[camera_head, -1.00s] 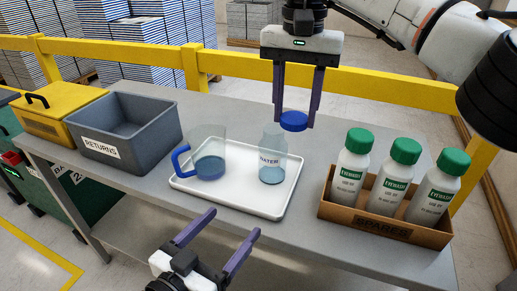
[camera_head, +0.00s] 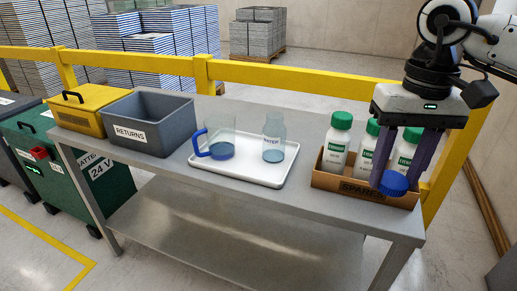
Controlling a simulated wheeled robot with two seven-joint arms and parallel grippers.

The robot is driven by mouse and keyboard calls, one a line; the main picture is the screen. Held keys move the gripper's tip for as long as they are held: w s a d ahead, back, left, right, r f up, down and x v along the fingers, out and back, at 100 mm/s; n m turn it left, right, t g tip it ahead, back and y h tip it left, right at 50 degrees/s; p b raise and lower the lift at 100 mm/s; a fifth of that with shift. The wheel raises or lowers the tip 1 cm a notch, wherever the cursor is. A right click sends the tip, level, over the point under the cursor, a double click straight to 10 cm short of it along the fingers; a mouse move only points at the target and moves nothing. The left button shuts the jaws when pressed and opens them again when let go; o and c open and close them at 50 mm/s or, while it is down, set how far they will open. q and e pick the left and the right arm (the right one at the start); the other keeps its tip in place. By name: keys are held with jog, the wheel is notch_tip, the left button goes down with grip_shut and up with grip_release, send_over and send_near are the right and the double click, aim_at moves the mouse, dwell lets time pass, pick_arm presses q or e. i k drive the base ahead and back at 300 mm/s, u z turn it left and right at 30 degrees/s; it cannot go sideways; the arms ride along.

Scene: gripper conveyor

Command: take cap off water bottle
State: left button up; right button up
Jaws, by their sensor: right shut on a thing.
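That gripper is at the right, in front of the right part of the SPARES box (camera_head: 345,186), well away from the bottle. How high the cap is above the table is hard to tell. My left gripper is out of view.
A jug with a blue handle (camera_head: 198,143) stands on the tray left of the bottle. Several green-capped bottles (camera_head: 338,140) stand in the SPARES box. A grey RETURNS bin (camera_head: 150,135) and a yellow case (camera_head: 80,115) are at the left.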

aim_at(274, 131)
jog(key=u, duration=1.5)
jog(key=i, duration=1.05)
jog(key=z, duration=0.7)
jog(key=i, duration=0.85)
jog(key=z, duration=0.9)
